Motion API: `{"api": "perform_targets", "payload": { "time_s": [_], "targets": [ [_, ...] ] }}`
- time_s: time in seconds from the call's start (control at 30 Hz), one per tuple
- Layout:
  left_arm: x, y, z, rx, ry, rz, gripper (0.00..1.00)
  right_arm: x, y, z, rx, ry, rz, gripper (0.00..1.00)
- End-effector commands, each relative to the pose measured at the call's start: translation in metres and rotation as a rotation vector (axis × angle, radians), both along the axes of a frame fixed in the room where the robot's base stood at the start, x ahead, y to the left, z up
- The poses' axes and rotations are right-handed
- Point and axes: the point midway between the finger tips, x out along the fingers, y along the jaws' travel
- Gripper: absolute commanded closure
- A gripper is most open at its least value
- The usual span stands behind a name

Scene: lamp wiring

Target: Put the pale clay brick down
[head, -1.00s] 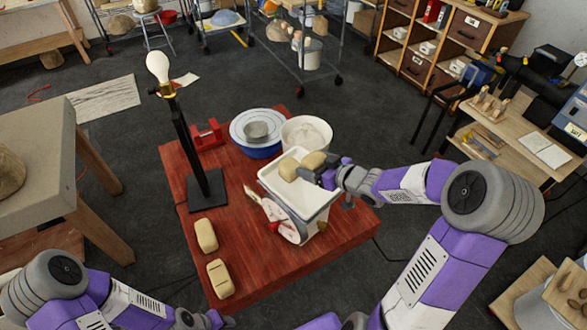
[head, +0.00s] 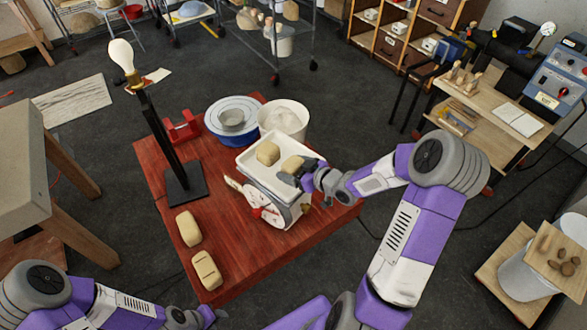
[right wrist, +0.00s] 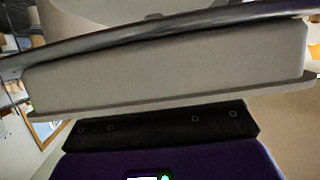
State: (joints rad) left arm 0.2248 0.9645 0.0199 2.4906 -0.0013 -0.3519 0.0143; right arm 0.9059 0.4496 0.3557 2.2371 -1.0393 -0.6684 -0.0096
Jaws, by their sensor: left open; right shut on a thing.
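A tan clay brick (head: 292,164) is in the jaws of my right gripper (head: 299,170), over the right part of the white pan (head: 247,164) of the scale. I cannot tell whether it touches the pan floor. A similar brick (head: 268,153) lies in the pan just left of it. Two more tan bricks, one plain (head: 188,229) and one grooved (head: 206,270), lie on the red table's left side. In the right wrist view a pale wall, probably the pan (right wrist: 165,75), fills the middle; fingertips and brick are hidden. My left gripper (head: 208,316) is open and empty near the bottom edge.
The scale with its dial (head: 266,212) stands on the red table (head: 250,250). Behind it are a white bucket (head: 284,118) and a blue-rimmed basin (head: 231,121). A black lamp stand (head: 165,140) with a bulb rises at left. The table's front is clear.

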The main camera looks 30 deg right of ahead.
Motion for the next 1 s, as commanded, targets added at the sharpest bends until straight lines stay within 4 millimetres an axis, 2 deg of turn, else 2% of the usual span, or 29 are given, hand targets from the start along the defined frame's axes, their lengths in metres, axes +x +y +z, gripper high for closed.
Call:
{"api": "perform_targets", "payload": {
  "time_s": [0.17,0.2,0.3,0.67,1.0],
  "targets": [
    [0.000,0.000,-0.004,0.000,0.000,0.000,0.57,0.001,0.001,-0.003,0.000,-0.003,0.001,0.71],
    [0.000,0.000,-0.004,0.000,0.000,0.000,0.57,0.000,0.000,-0.004,0.000,0.000,0.001,0.16],
    [0.000,0.000,-0.003,0.000,0.000,0.000,0.57,0.000,0.000,-0.004,0.000,0.000,0.001,0.01],
    [0.000,0.000,0.002,0.000,0.000,0.000,0.57,-0.002,-0.001,0.003,-0.001,0.001,-0.001,0.00],
    [0.000,0.000,0.009,0.000,0.000,0.000,0.57,-0.063,-0.024,0.029,-0.003,0.002,-0.006,0.00]
  ]
}}
